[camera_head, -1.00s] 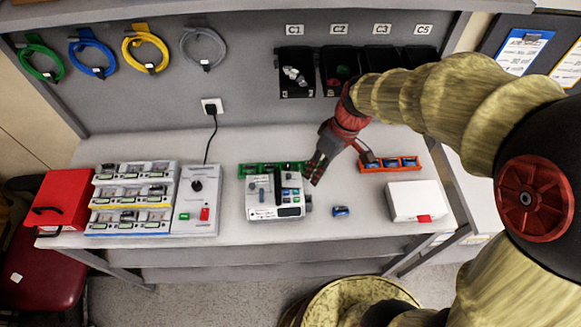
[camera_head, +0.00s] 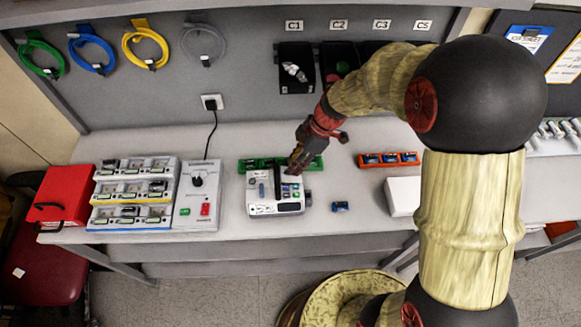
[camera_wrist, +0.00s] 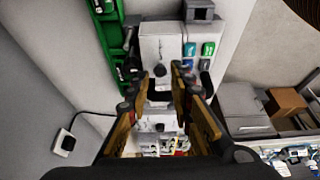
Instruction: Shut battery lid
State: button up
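The white infusion pump (camera_head: 262,209) stands on the bench in front of a green tray. A dark upright strip (camera_head: 277,184) shows on its top; I cannot tell whether it is the battery lid or the open compartment. My gripper (camera_head: 294,168) is over the pump's back right part, pointing down. In the wrist view the pump's white body (camera_wrist: 163,45) lies beyond the fingers. My gripper (camera_wrist: 160,82) is open there, its fingertips on either side of a dark part of the pump, with nothing clearly held. Contact cannot be told. The fingers hide part of the pump top.
A small blue battery (camera_head: 340,206) lies right of the pump. An orange tray (camera_head: 389,159) and a white box (camera_head: 402,196) are farther right. A grey switch box (camera_head: 198,196), a battery rack (camera_head: 134,194) and a red box (camera_head: 66,196) stand left. The green tray (camera_head: 250,164) is close behind.

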jog(key=shift+x, duration=1.3)
jog(key=shift+c, duration=0.8)
jog(key=c, duration=0.4)
grip_shut()
